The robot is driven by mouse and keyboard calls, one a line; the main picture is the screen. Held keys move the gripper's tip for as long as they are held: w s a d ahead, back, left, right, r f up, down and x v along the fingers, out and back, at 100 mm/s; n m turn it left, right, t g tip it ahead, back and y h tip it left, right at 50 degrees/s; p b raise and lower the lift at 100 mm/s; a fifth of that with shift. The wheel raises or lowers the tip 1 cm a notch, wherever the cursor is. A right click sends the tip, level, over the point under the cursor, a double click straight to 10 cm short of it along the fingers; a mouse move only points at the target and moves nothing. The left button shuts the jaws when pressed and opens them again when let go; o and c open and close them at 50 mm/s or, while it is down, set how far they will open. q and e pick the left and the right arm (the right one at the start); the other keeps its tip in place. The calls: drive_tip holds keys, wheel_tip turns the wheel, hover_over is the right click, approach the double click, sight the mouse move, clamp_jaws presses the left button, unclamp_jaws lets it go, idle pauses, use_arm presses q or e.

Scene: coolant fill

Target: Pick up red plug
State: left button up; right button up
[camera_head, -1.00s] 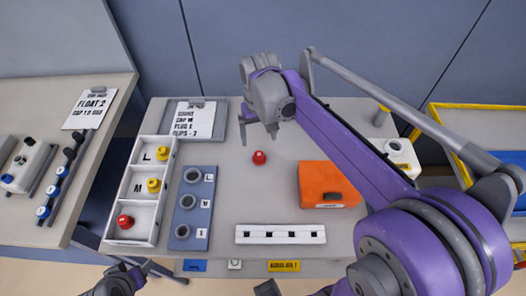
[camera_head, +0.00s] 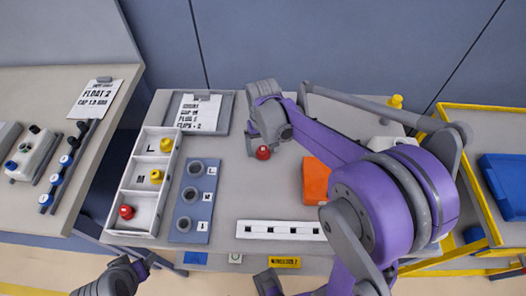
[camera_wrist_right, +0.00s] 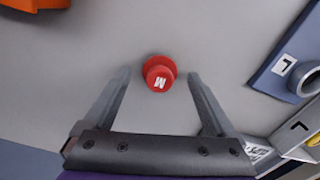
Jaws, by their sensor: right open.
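A red plug (camera_head: 263,152) sits on the grey table, right of the blue-grey socket block. It also shows in the right wrist view (camera_wrist_right: 159,73), with a white mark like an M on top. My right gripper (camera_head: 262,144) is open over the plug. In the wrist view the plug lies between the lines of its two fingertips, with a gap on each side. Another red plug (camera_head: 127,212) sits in the bottom compartment of the white tray (camera_head: 139,195). My left gripper (camera_head: 146,265) is at the lower left, away from the plugs; its jaw opening is unclear.
Yellow plugs (camera_head: 166,145) sit in the tray's upper compartments. The socket block (camera_head: 181,212) has three round sockets. An orange box (camera_head: 316,182) stands close to the right of the plug, partly behind my arm. A white slotted strip (camera_head: 280,230) lies at the front.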

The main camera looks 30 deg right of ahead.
sight(263, 149)
drive_tip(key=shift+f, duration=0.3)
clamp_jaws()
wheel_tip(263, 149, up, 10)
drive_tip(key=shift+p, duration=0.3)
idle(0.5)
